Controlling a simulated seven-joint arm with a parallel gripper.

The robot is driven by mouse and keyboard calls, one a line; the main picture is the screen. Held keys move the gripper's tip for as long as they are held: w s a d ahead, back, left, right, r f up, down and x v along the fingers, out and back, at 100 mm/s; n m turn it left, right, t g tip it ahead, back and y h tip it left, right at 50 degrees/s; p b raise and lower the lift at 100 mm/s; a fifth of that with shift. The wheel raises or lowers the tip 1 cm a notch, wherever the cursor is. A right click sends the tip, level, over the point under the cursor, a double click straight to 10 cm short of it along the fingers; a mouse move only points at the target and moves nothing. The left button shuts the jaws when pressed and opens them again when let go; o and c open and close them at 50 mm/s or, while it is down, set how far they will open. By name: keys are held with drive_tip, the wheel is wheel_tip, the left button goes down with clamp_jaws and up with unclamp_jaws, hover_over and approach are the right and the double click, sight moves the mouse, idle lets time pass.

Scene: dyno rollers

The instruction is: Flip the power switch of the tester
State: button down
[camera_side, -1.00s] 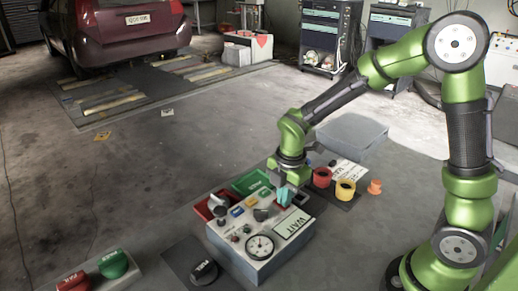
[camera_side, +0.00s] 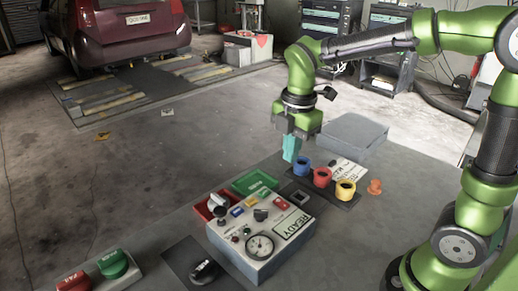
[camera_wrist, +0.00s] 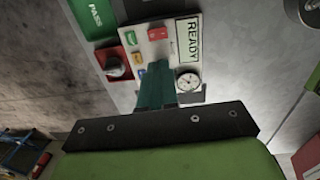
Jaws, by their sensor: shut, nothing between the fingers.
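The tester (camera_side: 262,266) is a grey box with a round dial (camera_side: 260,246), coloured buttons, a dark lever and a display (camera_side: 292,224) reading READY. A red rocker (camera_side: 281,204), which looks like the power switch, sits at its back right corner and also shows in the wrist view (camera_wrist: 158,33). Its tilt is too small to tell. My gripper (camera_side: 291,150) is shut and empty, its teal fingertips raised above and behind the tester, touching nothing. In the wrist view, the fingers (camera_wrist: 155,86) hide part of the panel.
Blue, red and yellow rings (camera_side: 322,176) stand on a dark strip right of the tester. A green PASS tray (camera_side: 255,182) and a red tray (camera_side: 203,207) lie behind it. A grey lidded box (camera_side: 350,135) is farther back. Red and green buttons (camera_side: 113,264) are front left.

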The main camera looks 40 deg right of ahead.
sight(279, 201)
drive_tip(key=shift+w+r+t, duration=0.1)
drive_tip(key=shift+w+t, duration=0.1)
drive_tip(key=shift+t, duration=0.2)
drive_tip(key=f, duration=0.4)
drive_tip(key=w+f, duration=0.1)
drive_tip(key=f, duration=0.4)
drive_tip(key=w+f, duration=0.1)
drive_tip(key=f, duration=0.4)
drive_tip(key=shift+w+f+g, duration=0.15)
drive_tip(key=shift+f+g, duration=0.15)
drive_tip(key=shift+g, duration=0.2)
